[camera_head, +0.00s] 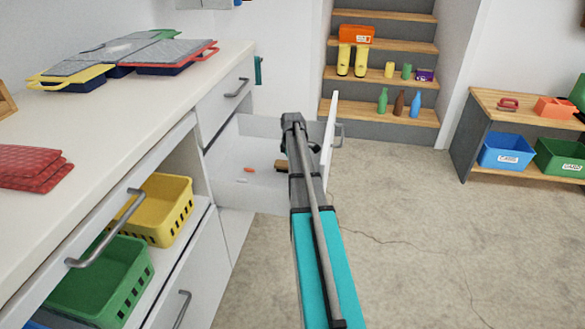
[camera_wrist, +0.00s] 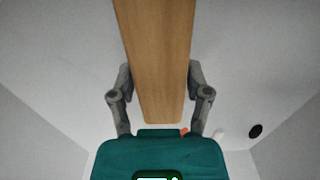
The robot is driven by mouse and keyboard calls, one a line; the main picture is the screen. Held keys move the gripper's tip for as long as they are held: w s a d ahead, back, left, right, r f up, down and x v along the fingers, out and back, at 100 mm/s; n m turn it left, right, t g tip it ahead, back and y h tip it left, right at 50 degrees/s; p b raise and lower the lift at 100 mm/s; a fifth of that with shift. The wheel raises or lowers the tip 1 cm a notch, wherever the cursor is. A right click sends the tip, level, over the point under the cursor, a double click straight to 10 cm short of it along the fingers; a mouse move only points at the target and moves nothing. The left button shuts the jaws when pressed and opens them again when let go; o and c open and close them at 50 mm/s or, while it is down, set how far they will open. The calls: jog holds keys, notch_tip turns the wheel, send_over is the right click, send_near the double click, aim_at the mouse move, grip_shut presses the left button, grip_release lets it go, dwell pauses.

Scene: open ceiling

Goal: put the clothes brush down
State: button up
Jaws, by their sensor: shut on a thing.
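The clothes brush (camera_wrist: 155,50) shows in the wrist view as a long wooden body between the two fingers of my gripper (camera_wrist: 159,78). The fingers are shut on its sides. My gripper is mostly hidden behind my arm there. I cannot tell whether the brush touches the drawer floor. Its bristles are not visible.
Small orange (camera_head: 250,170) and white (camera_head: 242,181) items lie in the drawer, left of the brush. The drawer front (camera_head: 328,140) stands at the right of my arm. Floor on the right is clear.

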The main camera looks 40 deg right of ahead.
jog(key=shift+f, duration=0.15)
jog(key=o, duration=1)
jog(key=shift+r, duration=0.25)
notch_tip(320, 180, up, 12)
jog(key=p, duration=1.2)
dwell(0.6)
